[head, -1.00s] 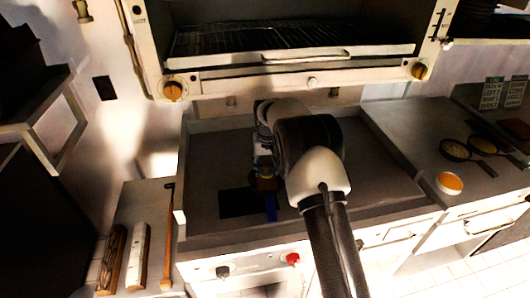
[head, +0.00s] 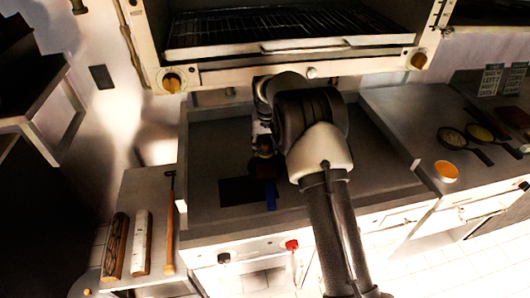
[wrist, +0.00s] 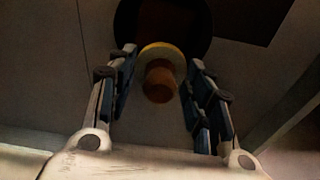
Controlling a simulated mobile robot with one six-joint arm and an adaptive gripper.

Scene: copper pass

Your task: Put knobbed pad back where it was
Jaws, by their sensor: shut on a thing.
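The knobbed pad shows in the wrist view as an orange-brown knob (wrist: 160,85) with a yellow collar, in front of a dark round disc. My gripper (wrist: 163,60) has a finger on each side of the knob and is shut on the pad; the exact contact is too dark to see. In the head view my gripper (head: 264,172) is low over the grey counter surface (head: 215,145), left of its middle and beside a dark square patch (head: 238,190). My arm hides part of the counter, and whether the pad touches the surface cannot be told.
An oven with a wire rack (head: 290,28) hangs above the back of the counter. Small pans (head: 451,138) and an orange bowl (head: 446,171) stand on the right counter. The counter's right part looks clear.

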